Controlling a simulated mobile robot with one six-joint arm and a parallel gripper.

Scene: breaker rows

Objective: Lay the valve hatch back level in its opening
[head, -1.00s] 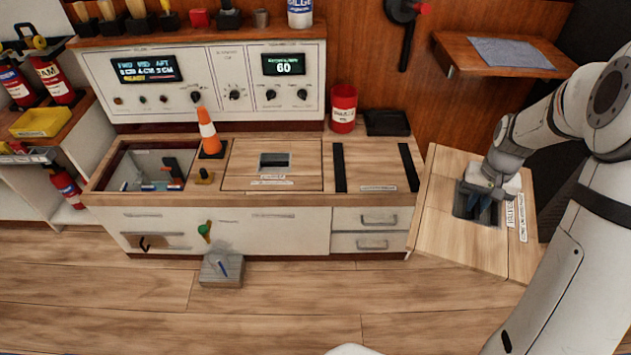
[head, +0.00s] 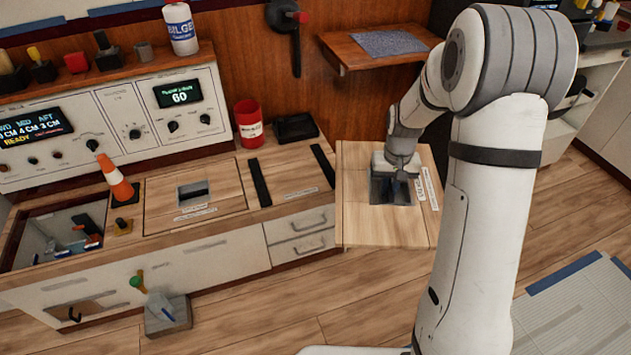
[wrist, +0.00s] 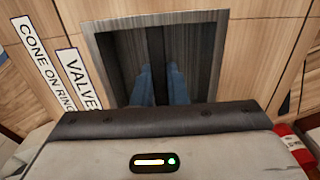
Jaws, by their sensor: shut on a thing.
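The valve hatch (head: 365,225) is a wooden panel with a dark square recess, just past the counter's right end in the head view. In the wrist view its recess (wrist: 215,50) has a dark bar (wrist: 155,50) across the middle, and labels beginning "VALVE" and "CONE ON RING" lie beside it. My gripper (head: 392,192) reaches into the recess from above. Its blue fingers (wrist: 162,85) are shut on the bar. What bears the hatch from below is hidden. An uncovered rectangular opening (head: 12,255) at the counter's left holds small fittings.
A second, seated hatch (head: 160,205) and two black strips (head: 260,182) follow. A red can (head: 249,125) and black tray (head: 296,127) stand behind. A grey block (head: 170,315) is on the floor.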

